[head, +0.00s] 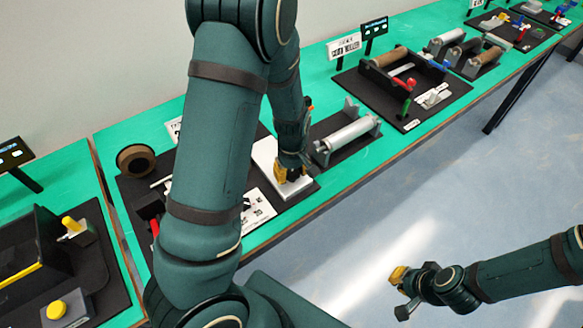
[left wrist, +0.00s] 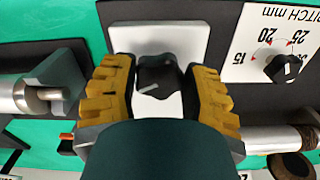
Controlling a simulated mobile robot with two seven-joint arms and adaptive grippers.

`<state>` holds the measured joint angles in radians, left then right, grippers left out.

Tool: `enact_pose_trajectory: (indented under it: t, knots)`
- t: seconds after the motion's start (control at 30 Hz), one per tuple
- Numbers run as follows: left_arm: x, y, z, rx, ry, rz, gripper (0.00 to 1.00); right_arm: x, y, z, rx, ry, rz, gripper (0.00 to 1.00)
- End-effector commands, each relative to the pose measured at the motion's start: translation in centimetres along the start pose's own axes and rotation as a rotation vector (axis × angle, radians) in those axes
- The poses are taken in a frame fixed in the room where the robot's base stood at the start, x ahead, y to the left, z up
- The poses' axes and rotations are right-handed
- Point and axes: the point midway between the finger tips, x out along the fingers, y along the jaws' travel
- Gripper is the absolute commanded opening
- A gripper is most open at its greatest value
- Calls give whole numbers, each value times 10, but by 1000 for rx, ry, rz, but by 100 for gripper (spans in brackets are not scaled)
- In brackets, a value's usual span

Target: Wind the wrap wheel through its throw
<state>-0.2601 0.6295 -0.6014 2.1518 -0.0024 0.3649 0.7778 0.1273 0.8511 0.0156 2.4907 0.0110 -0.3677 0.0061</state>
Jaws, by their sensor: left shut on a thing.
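My left gripper (head: 290,177) reaches down onto a white block (head: 266,156) on a black station board. In the left wrist view a black knob with a pale pointer mark (left wrist: 158,80) sits on the white block (left wrist: 190,38). The yellow pads of my left gripper (left wrist: 158,92) stand on either side of the knob and are shut on it. The knob is hidden behind the gripper in the head view. My right gripper (head: 398,290) hangs over the floor, its fingers apart, holding nothing visible.
A "PITCH mm" dial card (left wrist: 268,40) with a second black knob (left wrist: 284,68) lies beside the white block. A silver roller in brackets (head: 348,135) stands to the right. A brown roll (head: 137,160) lies left. My left arm hides part of the board. More stations line the green bench.

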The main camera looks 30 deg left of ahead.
Motion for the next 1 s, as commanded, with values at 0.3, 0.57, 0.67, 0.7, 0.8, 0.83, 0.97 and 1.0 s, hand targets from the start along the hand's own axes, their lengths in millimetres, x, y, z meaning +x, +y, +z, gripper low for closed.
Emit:
enact_pose_trajectory:
  t: [0.3,0.57,0.67,0.7,0.8,0.83,0.97,1.0]
  knots:
    - [-2,0,0,-299,-1,-5,12,-22,-8,-10,5,20,2,0]
    - [-2,1,0,-547,-1,-5,12,-40,-14,-12,6,21,-2,0]
    - [-2,2,0,-641,-1,-5,12,-48,-17,-13,6,21,-3,0]
    - [-2,2,0,-677,0,-4,12,-51,-18,-13,6,21,-4,0]
    - [-2,2,-1,-769,0,-3,12,-58,-20,-14,5,21,-5,0]
    - [-2,2,-1,-793,0,-4,12,-60,-20,-14,5,21,-6,0]
    - [-2,3,-1,-896,-1,-4,12,-67,-23,-15,5,20,-7,0]
    - [-1,3,-1,-925,-1,-4,12,-69,-23,-15,5,20,-8,0]
